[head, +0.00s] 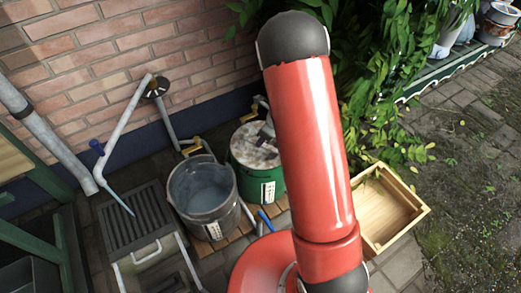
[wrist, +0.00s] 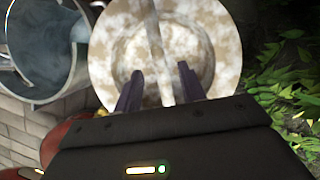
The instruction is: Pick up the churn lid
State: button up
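The churn lid (head: 250,150) is a round, off-white disc with brown rust patches. It appears to sit on top of the green churn (head: 243,178), partly hidden by my red arm in the head view. In the wrist view the lid (wrist: 112,50) fills the upper middle, with a recessed centre and a narrow bar handle (wrist: 155,38) running across it. My gripper (wrist: 160,75) is open, its two dark fingers apart over the lid's middle, one on each side of the bar. I see gaps between fingers and bar; exact height is unclear.
A grey metal bucket (head: 203,183) stands close left of the churn. A slatted drain grate (head: 134,217) lies further left. A wooden crate (head: 385,215) is at the right, below leafy plants (head: 385,90). A brick wall (head: 120,60) stands behind.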

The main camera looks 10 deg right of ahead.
aim_at(261, 150)
jog(key=x, duration=0.3)
jog(key=b+x, duration=0.1)
jog(key=x, duration=0.2)
jog(key=shift+s+d+f, duration=0.15)
jog(key=shift+f, duration=0.1)
jog(key=shift+c, duration=0.3)
grip_shut()
jog(key=shift+r, duration=0.1)
